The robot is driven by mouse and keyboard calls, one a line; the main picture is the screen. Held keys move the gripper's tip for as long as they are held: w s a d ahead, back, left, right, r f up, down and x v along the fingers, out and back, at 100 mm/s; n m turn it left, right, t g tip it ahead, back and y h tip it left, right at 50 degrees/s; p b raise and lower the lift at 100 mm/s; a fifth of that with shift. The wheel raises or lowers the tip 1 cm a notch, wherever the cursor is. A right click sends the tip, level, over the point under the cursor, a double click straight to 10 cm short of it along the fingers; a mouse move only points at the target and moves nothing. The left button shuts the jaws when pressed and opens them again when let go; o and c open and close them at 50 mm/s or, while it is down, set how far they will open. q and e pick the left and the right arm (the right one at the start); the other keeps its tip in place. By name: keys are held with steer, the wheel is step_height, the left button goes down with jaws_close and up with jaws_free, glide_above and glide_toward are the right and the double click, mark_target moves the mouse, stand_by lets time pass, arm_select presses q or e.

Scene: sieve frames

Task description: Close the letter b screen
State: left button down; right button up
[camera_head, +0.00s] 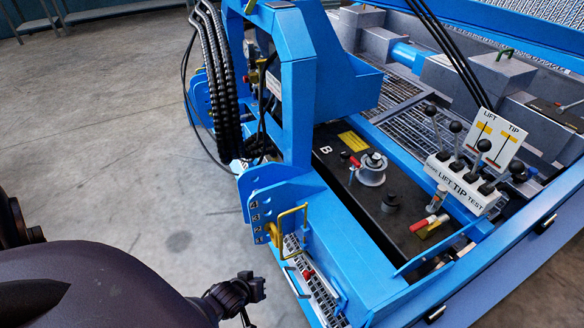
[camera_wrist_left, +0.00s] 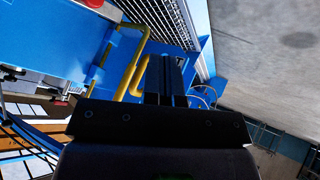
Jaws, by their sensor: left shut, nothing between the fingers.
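The letter B (camera_head: 326,150) is printed in white on the black top of a blue machine (camera_head: 298,110). I cannot tell for sure which mesh panel is the letter b screen. A narrow mesh strip (camera_head: 322,298) shows low on the machine's near side, beside a yellow bent handle (camera_head: 304,216). My left gripper (camera_head: 258,286) is left of that strip and apart from it in the head view. In the left wrist view its fingers (camera_wrist_left: 166,78) are shut and empty, in front of yellow bars (camera_wrist_left: 130,68) and blue panels. My right gripper is not in view.
A lever panel (camera_head: 462,185) marked LIFT, TIP and TEST stands at the right. Black hoses (camera_head: 222,85) hang at the machine's left. A larger mesh panel (camera_head: 480,12) shows at the back. The grey concrete floor (camera_head: 110,130) at the left is clear.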

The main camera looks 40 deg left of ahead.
arm_select(q)
steer(key=w+f+n+b, duration=0.1)
steer(key=w+f+b, duration=0.3)
steer(key=f, duration=0.3)
steer(key=w+a+f+n+g+b, duration=0.1)
steer(key=w+f+n+b, duration=0.1)
steer(key=f, duration=0.6)
steer(key=w+f+n+b, duration=0.2)
steer(key=w+f+b, duration=0.3)
steer(key=w+f, duration=0.2)
steer(key=shift+a+f+g+b, duration=0.25)
steer(key=shift+a+g+b, duration=0.05)
steer(key=shift+a, duration=0.1)
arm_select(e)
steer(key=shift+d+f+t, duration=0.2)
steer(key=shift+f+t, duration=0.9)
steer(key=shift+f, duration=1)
arm_select(q)
steer(key=shift+r, duration=0.1)
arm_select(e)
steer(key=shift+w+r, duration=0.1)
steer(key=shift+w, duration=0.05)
